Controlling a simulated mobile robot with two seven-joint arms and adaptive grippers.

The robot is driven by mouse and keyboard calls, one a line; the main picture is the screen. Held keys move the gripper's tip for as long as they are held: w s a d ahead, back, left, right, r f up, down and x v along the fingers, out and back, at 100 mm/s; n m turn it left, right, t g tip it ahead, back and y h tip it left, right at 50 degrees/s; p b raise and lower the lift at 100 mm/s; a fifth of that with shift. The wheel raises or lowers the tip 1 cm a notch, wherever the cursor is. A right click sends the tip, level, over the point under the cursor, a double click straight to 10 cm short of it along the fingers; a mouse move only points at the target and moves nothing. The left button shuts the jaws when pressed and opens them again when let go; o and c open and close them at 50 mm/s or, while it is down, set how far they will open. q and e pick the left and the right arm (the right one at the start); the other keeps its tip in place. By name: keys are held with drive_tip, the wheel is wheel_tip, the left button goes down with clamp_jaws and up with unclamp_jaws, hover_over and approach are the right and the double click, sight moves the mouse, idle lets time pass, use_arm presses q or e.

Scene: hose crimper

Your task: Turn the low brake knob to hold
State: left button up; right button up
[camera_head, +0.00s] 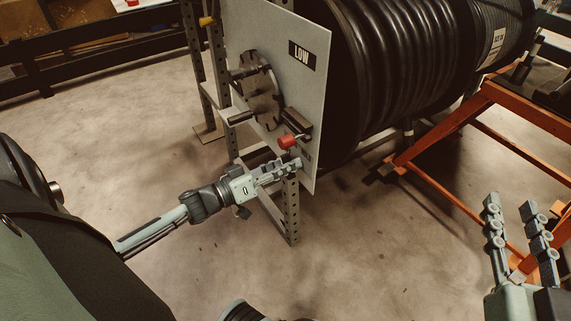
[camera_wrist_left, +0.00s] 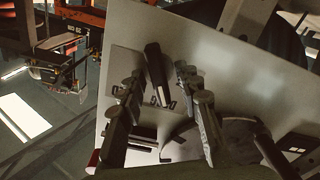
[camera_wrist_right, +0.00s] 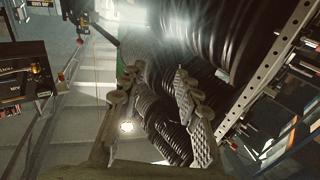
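In the left wrist view the dark bar (camera_wrist_left: 157,75) stands out from a small plate with partly hidden lettering. My left gripper (camera_head: 292,165) is just below the red knob. In its wrist view the fingers (camera_wrist_left: 160,88) are open, with the bar between them; contact is unclear. My right gripper (camera_head: 515,205) is open and empty at the right.
A round slotted disc (camera_head: 260,90) is mounted left of the bar knob. A perforated steel post (camera_head: 290,210) stands below the panel. Black hose reels (camera_head: 400,60) lie behind it. An orange frame (camera_head: 480,110) stands at right. The floor (camera_head: 350,250) in front is clear.

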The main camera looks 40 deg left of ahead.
use_arm(q)
drive_tip(key=shift+c, duration=0.4)
clamp_jaws()
drive_tip(key=m+p, duration=0.1)
drive_tip(key=m, duration=0.1)
drive_tip(key=m+p, duration=0.1)
drive_tip(key=m, duration=0.1)
drive_tip(key=shift+d+r+p, duration=0.1)
drive_tip(key=shift+r+p, duration=0.1)
drive_tip(key=shift+p, duration=0.2)
drive_tip(key=m+p, duration=0.1)
drive_tip(key=m, duration=0.4)
drive_tip(key=shift+s+d+f+m+p, duration=0.1)
drive_tip(key=shift+s+d+m+p, duration=0.1)
drive_tip(key=shift+m+p, duration=0.2)
drive_tip(key=shift+m, duration=1.1)
use_arm(e)
drive_tip(key=s+d+f+g+h, duration=0.3)
drive_tip(key=s+d+f+g, duration=0.2)
drive_tip(key=f, duration=0.4)
drive_tip(key=s+d+f+m+g+h, duration=0.1)
drive_tip(key=s+d+f+g+h, duration=0.3)
drive_tip(key=d+f, duration=0.5)
drive_tip(key=shift+s+d+m+g, duration=0.3)
drive_tip(key=shift+s+d+g, duration=0.25)
drive_tip(key=shift+g, duration=0.85)
use_arm(q)
drive_tip(key=shift+f, duration=0.1)
